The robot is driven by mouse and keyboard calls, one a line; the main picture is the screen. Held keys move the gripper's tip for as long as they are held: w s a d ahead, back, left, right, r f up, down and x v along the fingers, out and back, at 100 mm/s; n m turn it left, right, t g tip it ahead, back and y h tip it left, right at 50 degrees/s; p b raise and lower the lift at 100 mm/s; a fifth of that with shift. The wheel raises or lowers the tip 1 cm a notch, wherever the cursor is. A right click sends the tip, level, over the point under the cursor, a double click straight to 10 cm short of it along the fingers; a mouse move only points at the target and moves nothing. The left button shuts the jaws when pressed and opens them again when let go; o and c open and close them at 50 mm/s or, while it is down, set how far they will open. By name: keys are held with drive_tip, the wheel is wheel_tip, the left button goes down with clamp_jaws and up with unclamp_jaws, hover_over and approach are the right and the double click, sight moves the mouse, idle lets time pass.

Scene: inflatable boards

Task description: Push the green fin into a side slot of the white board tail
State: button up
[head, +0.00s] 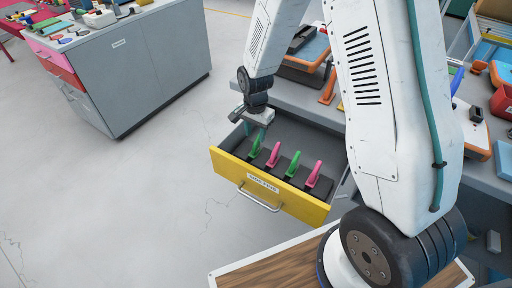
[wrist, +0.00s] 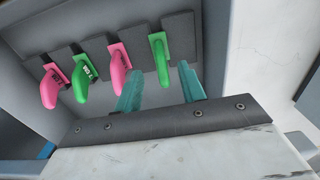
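Two green and two pink fins stand in a row in the open yellow drawer (head: 232,170). The leftmost green fin (head: 256,144) in the head view is nearest my gripper (head: 257,121). In the wrist view this green fin (wrist: 160,58) is the rightmost of the row. My gripper (wrist: 160,76) is open, its two teal fingers apart. The green fin lies in line with the gap between the fingertips; I cannot tell whether it is between them. The other green fin (wrist: 84,78) sits between the pink ones. I cannot make out the white board tail.
The pink fins (wrist: 118,65) stand close beside the green ones in a dark rack (wrist: 182,40). The drawer walls surround them. A grey bench with orange-edged items (head: 312,50) is behind my arm. A grey cabinet (head: 150,75) stands at the left, with clear floor between.

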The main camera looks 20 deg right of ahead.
sight(256, 141)
drive_tip(key=f, duration=0.5)
drive_tip(key=shift+w+d+f, duration=0.15)
drive_tip(key=shift+d+f, duration=0.1)
drive_tip(key=shift+f, duration=0.15)
clamp_jaws()
